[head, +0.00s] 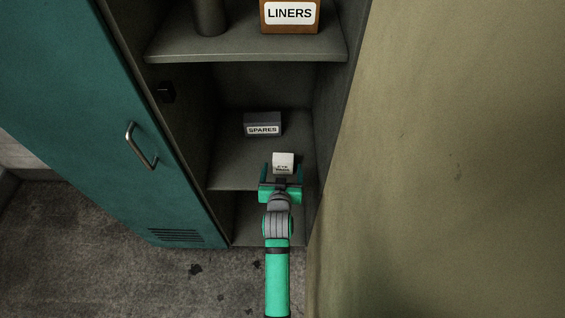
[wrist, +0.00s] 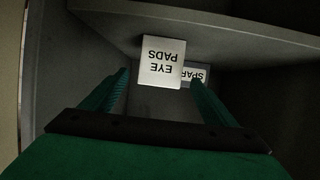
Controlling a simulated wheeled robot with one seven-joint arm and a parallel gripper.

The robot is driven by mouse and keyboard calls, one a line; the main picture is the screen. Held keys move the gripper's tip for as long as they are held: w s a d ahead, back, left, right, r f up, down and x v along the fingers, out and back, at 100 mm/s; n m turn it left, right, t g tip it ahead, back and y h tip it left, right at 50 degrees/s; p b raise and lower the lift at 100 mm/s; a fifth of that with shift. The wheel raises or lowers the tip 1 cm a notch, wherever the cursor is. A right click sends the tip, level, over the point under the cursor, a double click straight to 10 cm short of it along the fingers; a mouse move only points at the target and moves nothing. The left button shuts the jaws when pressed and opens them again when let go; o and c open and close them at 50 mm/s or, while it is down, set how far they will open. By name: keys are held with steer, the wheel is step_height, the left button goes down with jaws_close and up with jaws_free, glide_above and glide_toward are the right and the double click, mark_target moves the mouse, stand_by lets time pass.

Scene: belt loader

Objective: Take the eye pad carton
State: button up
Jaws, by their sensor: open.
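The eye pad carton (head: 283,160) is a small white box with dark lettering, standing on the middle shelf of the open locker near its front edge. In the wrist view the carton (wrist: 161,62) shows "EYE PADS" upside down. My gripper (head: 281,176) is green and open, right in front of the carton in the head view. In the wrist view its two fingers (wrist: 158,85) reach forward on either side of the carton's lower part. I cannot tell whether they touch it. The carton's lower part is partly hidden by my gripper in the head view.
A grey box marked SPARES (head: 262,124) stands behind and left of the carton. The shelf above (head: 245,50) holds an orange LINERS box (head: 290,16) and a dark cylinder (head: 209,17). The teal locker door (head: 110,120) stands open at left; a tan wall (head: 430,160) is at right.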

mark_target(284, 155)
steer(key=x, duration=0.9)
steer(key=shift+w, duration=0.4)
steer(key=c, duration=1.1)
